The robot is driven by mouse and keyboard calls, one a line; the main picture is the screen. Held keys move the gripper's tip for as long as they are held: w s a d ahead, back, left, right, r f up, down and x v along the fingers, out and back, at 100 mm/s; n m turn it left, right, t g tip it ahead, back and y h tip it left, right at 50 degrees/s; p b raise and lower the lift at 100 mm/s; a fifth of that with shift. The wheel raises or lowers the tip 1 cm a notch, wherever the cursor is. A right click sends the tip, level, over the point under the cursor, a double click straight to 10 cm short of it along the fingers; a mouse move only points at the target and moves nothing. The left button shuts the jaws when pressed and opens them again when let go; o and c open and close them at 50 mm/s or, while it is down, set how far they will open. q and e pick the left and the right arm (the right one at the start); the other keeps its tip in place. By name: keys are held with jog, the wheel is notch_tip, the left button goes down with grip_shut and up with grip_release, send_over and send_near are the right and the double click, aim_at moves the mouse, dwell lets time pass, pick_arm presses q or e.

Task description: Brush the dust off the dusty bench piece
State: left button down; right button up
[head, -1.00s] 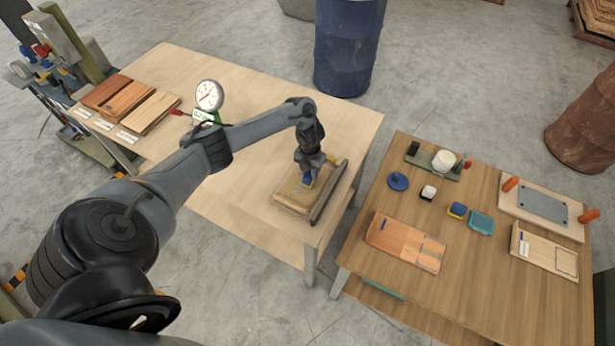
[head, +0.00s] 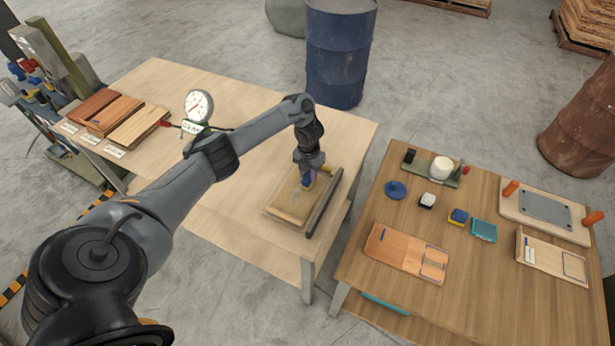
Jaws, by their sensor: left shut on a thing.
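A light wooden bench piece (head: 289,208) lies near the front right corner of the left table, beside a dark grey bar along its right side. My left gripper (head: 307,181) points down over the far part of this piece. It is shut on a small blue and yellow thing, which looks like a brush (head: 306,180). The brush is at or just above the piece's surface; I cannot tell if it touches. Dust on the piece is too fine to make out clearly. My right gripper is not in view.
The left table (head: 250,110) also holds wood samples (head: 112,110) and a dial gauge (head: 198,107). The right table (head: 355,265) holds a wooden tray (head: 405,254), a blue knob (head: 395,190), small blocks and a clamped board (head: 545,208). A gap separates the tables. A blue barrel (head: 340,55) stands behind.

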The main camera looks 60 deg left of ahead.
aim_at(302, 180)
pick_arm(q)
jog(key=shift+w+a+f+b, duration=0.15)
jog(key=shift+w+a+b, duration=0.3)
jog(key=shift+w+b, duration=0.45)
jog(key=shift+s+a, duration=0.25)
jog(key=shift+a, duration=0.25)
jog(key=shift+s+d+p, duration=0.1)
jog(key=shift+s+p, duration=0.3)
jog(key=shift+p, duration=0.35)
jog(key=shift+s+d+p, duration=0.5)
jog(key=shift+s+p, duration=0.25)
jog(key=shift+p, duration=0.35)
jog(key=shift+s+d+r+p, duration=0.2)
jog(key=shift+s+d+p, duration=0.3)
jog(key=shift+p, duration=0.65)
jog(key=shift+s+d+f+p, duration=0.1)
jog(key=shift+s+d+p, duration=0.1)
jog(key=shift+s+p, duration=0.45)
